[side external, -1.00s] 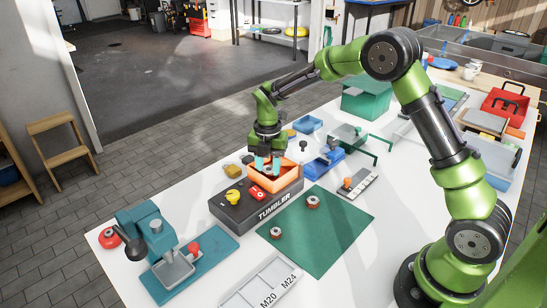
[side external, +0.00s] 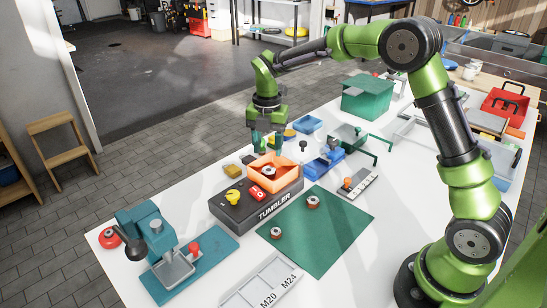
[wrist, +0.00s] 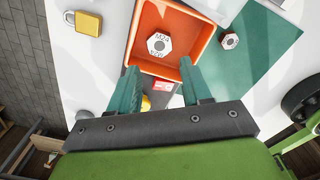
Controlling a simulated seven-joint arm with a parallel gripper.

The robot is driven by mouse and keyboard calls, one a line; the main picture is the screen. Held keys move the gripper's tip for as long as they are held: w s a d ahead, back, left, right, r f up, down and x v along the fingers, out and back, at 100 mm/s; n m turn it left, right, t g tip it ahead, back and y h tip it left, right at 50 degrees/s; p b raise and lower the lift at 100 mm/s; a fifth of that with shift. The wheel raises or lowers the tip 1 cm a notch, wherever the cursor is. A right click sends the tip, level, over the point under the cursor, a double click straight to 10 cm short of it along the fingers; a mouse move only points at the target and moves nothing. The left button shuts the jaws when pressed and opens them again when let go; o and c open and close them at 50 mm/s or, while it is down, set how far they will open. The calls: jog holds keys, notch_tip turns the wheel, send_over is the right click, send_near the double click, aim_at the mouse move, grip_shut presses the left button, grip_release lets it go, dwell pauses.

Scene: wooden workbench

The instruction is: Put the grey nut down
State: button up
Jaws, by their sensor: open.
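The grey nut (side external: 268,171) lies in the orange square tray (side external: 287,172) on top of the dark tumbler (side external: 262,214). In the wrist view my gripper (wrist: 160,78) is open, with nothing between the fingers.
Two similar nuts (side external: 313,202) (side external: 276,232) lie on the green mat (side external: 335,228). The tumbler carries a yellow knob (side external: 233,196) and a red switch (side external: 257,192). A yellow padlock (wrist: 83,23) is near the tray. A teal press (side external: 160,240) stands at the left.

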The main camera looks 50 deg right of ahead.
jog(key=s+a+r+m+t, duration=0.1)
jog(key=s+r+m, duration=0.25)
jog(key=r, duration=0.25)
jog(key=s+r+m+t, duration=0.1)
jog(key=s+r+m, duration=0.2)
jog(key=r+m, duration=0.15)
jog(key=s+a+r+m+t+y, duration=0.1)
jog(key=s+m+t, duration=0.4)
jog(key=s+m, duration=1.3)
jog(key=shift+a+m+y, duration=0.5)
jog(key=shift+a+m, duration=0.15)
jog(key=shift+m, duration=0.45)
